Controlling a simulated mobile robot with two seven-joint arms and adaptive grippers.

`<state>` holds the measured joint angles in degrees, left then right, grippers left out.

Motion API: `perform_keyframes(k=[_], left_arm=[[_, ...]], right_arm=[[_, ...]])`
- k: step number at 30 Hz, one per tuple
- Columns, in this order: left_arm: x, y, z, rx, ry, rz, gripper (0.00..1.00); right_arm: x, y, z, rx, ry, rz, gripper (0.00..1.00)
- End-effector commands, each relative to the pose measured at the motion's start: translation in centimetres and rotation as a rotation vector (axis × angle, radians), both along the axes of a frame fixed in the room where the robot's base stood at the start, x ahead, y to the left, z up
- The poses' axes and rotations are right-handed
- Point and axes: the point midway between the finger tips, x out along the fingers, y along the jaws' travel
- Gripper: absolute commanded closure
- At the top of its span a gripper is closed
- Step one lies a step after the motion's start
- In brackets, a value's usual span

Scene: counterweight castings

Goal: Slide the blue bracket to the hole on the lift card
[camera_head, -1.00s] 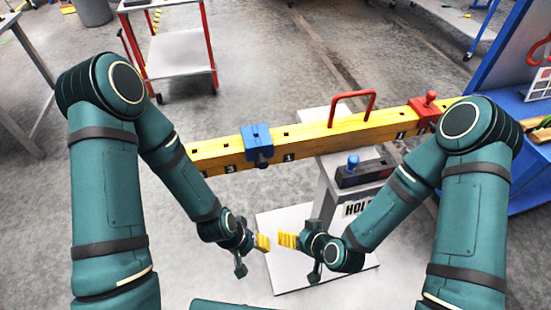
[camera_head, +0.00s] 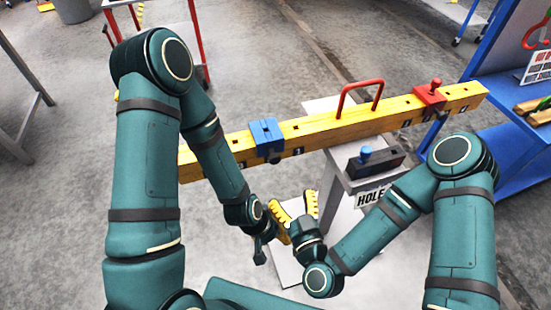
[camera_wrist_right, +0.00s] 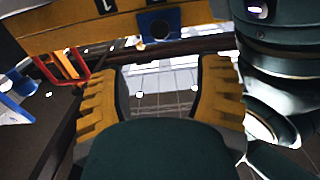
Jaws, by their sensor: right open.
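The blue bracket (camera_head: 266,136) sits around the yellow beam (camera_head: 330,125), left of the red handle, with a dark knob below it. A square hole shows in the beam top to its right. The bracket also shows at the top of the right wrist view (camera_wrist_right: 158,26). My right gripper (camera_head: 296,212) is open and empty, pointing up, below and apart from the beam. My left gripper (camera_head: 264,218) is beside it; its fingertips overlap the right finger in view. The lift card (camera_head: 370,197) hangs on the grey stand, reading "HOLE", the rest hidden by my right arm.
A red handle (camera_head: 360,97) arches over the beam. A red bracket (camera_head: 430,95) sits near its right end. A dark box with a blue knob (camera_head: 366,154) stands on the grey stand in front of the beam. A blue shelf unit (camera_head: 478,148) stands at right.

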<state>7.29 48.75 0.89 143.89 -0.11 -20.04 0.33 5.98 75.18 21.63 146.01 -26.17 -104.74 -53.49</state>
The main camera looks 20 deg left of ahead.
Motion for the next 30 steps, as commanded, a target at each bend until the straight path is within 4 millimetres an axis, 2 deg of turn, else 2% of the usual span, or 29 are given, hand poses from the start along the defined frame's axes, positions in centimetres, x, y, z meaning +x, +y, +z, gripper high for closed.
perform_keyframes(k=[10,13,21,30], left_arm=[[0.5,0.1,-4.1,0.003,-0.011,0.001,0.53],[0.5,0.1,-3.5,0.003,-0.011,0.001,0.53],[0.5,0.1,-3.7,0.002,-0.013,0.002,0.53],[0.6,0.1,-3.9,0.003,-0.014,0.002,0.53]], right_arm=[[2.2,1.4,-0.5,0.000,-0.002,0.000,0.34],[4.0,2.5,-0.1,0.000,-0.002,-0.003,0.34],[8.3,5.5,-0.1,0.001,0.001,-0.001,0.34],[11.0,7.3,-0.1,0.000,0.001,0.000,0.34]])
